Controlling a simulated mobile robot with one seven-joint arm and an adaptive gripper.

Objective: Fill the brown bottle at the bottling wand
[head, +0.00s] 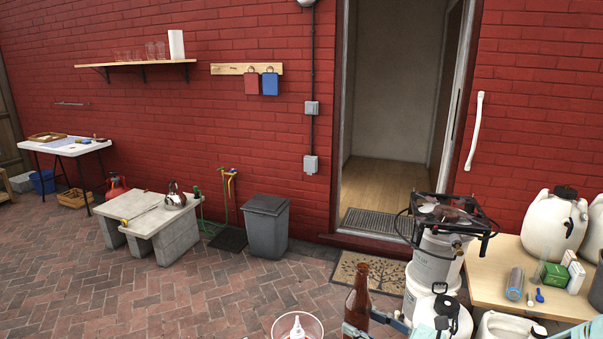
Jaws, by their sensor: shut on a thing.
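The brown bottle (358,298) is upright at the bottom of the head view, its neck and shoulder showing and its base cut off by the frame edge. My gripper (366,326) is at the bottom edge, shut on the bottle's body, with teal and grey parts beside the glass. The fingertips are mostly hidden or out of frame. I cannot make out the bottling wand for certain. I cannot tell whether there is liquid in the bottle.
A round tub (277,328) with a white and red item is left of the bottle. White containers (431,279) and a burner (447,214) stand to the right. A wooden table (488,270) holds jugs and small items. Brick paving (190,290) is open to the left.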

